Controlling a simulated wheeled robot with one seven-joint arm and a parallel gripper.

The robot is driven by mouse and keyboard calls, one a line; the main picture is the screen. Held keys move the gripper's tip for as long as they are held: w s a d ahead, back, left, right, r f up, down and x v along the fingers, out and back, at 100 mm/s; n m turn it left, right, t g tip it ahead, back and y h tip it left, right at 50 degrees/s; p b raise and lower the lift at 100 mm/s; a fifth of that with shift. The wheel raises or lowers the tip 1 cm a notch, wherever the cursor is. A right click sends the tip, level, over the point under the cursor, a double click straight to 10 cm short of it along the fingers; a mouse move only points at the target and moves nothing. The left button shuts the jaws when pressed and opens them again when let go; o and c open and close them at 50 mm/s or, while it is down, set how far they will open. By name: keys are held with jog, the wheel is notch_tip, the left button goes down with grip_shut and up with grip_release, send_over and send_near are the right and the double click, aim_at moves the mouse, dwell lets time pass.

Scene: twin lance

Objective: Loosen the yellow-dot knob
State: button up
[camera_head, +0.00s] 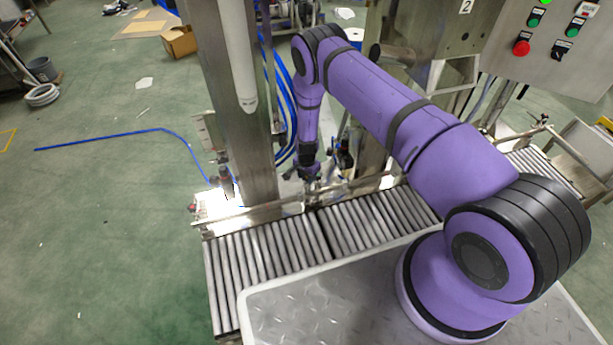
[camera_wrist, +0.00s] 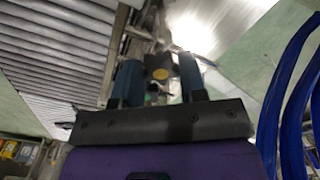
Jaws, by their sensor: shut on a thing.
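The knob with the yellow dot (camera_wrist: 159,73) shows in the wrist view as a dark piece with a yellow-orange spot facing the camera. It sits between the two blue-and-black fingers of my gripper (camera_wrist: 160,80), which are shut on it. In the head view my gripper (camera_head: 310,188) reaches down at the rail beside the roller conveyor, near the steel column. The knob is too small and too covered by the gripper to make out in the head view.
The roller conveyor (camera_head: 275,255) runs along below my arm. A steel column (camera_head: 240,125) stands left of the gripper, with blue hoses (camera_head: 284,100) close by. A control panel (camera_head: 560,45) with a red button is at upper right. Green floor lies open at left.

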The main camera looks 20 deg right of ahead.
jog(key=shift+n, duration=0.3)
jog(key=o, duration=0.9)
notch_tip(320, 180, up, 11)
jog(key=shift+f, duration=0.1)
jog(key=shift+o, duration=0.2)
